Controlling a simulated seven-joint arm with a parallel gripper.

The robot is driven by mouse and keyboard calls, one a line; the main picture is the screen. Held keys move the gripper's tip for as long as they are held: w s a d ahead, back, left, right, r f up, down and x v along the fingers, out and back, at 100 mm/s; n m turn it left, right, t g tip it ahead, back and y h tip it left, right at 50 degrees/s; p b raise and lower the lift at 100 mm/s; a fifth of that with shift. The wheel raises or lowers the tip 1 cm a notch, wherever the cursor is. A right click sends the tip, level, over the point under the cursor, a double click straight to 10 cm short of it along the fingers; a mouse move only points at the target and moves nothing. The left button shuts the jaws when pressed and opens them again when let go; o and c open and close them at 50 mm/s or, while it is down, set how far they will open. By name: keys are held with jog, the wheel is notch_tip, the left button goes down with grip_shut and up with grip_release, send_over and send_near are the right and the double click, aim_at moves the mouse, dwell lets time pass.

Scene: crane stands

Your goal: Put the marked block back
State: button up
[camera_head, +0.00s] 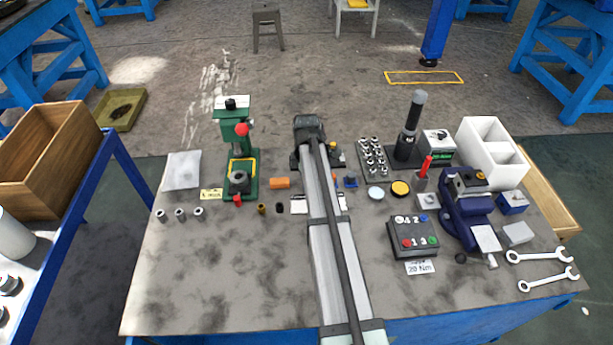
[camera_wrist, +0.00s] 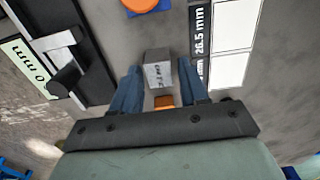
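A small grey block (camera_wrist: 157,68) with dark marks on its face shows in the wrist view, in line with the gap between my fingertips. My gripper (camera_wrist: 161,75) has two blue fingers, spread apart, with a narrow gap seen on each side of the block. I cannot tell how far below the fingertips the block is. An orange piece (camera_wrist: 164,102) shows behind the block, between the fingers. In the head view my arm hides the fingers and I cannot make out the block.
A black strip marked 26.5 mm (camera_wrist: 201,30) and white plates (camera_wrist: 232,30) lie right of my fingers. A dark device (camera_wrist: 70,60) is at left. On the bench (camera_head: 240,290) stand a green press (camera_head: 232,125), a blue vise (camera_head: 465,205) and a control box (camera_head: 412,236). The front left is clear.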

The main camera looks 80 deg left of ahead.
jog(key=shift+o, duration=0.7)
notch_tip(320, 180, up, 12)
jog(key=shift+r, duration=0.2)
dwell(0.5)
